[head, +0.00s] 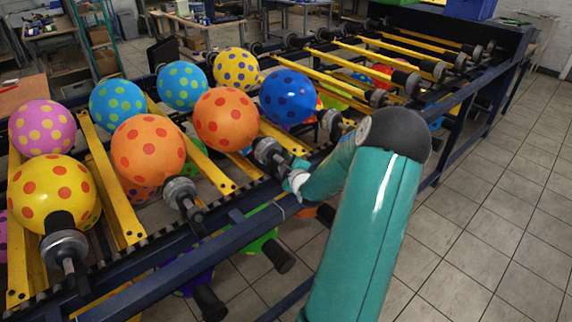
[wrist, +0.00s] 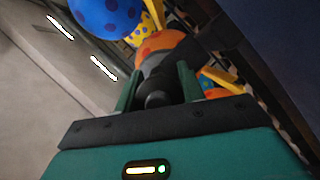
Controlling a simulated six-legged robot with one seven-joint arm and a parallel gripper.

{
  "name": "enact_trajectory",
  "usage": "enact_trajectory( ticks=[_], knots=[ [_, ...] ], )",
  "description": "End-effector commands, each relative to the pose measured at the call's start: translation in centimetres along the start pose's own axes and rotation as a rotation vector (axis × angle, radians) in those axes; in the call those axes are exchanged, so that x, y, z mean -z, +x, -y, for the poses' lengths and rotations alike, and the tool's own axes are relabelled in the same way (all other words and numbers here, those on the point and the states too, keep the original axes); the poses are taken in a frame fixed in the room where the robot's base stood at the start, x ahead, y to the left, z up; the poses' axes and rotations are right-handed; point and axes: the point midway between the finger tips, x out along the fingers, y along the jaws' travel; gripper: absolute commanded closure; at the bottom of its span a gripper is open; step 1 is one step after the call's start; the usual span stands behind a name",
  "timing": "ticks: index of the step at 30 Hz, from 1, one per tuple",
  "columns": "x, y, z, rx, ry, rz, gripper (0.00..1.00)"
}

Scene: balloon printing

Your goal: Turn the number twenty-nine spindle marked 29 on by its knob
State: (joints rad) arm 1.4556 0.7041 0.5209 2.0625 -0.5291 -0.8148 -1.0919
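A spindle with a dark, ribbed collar (head: 268,152) stands at the rail in the head view, by an orange balloon with red dots (head: 226,119). My gripper (head: 298,178) is right at its outer end, which it partly hides. In the wrist view, a dark knob (wrist: 158,96) lies between the two green fingers of my gripper (wrist: 158,85). The fingers stand apart on either side of the knob, with gaps showing. The orange balloon (wrist: 163,45) shows behind it. No number 29 can be read in either view.
Neighbouring spindles stand at left (head: 180,194) and right (head: 332,122) along the dark blue rail (head: 235,240). A blue dotted balloon (head: 287,97) and a yellow one with red dots (head: 54,195) are on the rack. The tiled floor (head: 480,225) at right is clear.

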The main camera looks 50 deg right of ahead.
Motion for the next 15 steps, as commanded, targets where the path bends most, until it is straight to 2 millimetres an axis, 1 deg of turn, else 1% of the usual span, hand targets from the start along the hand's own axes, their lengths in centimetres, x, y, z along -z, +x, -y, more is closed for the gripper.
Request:
enact_trajectory(
  ticks=[8,15],
  knots=[
    [-0.03,-0.02,-0.06,0.004,0.009,0.000,0.84],
    [0.02,-0.01,-0.01,0.034,0.083,-0.001,0.83]
  ],
)
